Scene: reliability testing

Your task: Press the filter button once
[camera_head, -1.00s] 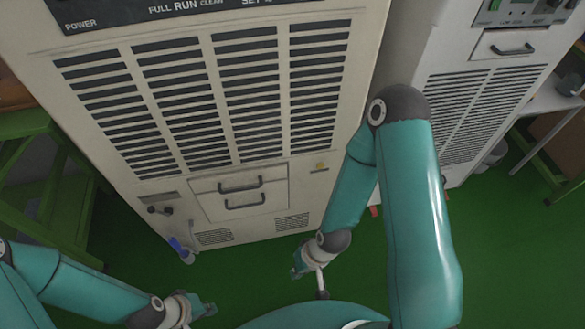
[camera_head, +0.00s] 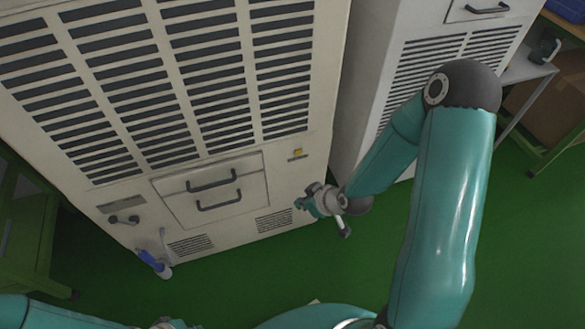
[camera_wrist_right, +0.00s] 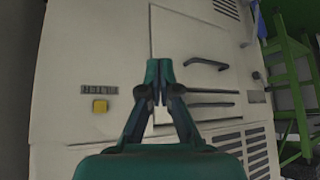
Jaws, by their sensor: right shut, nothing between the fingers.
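My left gripper (camera_head: 168,324) is mostly cut off at the bottom edge.
A drawer panel with two dark handles (camera_head: 217,192) lies left of the button. A blue-handled valve (camera_head: 152,262) sticks out at the lower left. A second cabinet (camera_head: 372,75) stands to the right. Green floor (camera_head: 255,275) is open in front.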

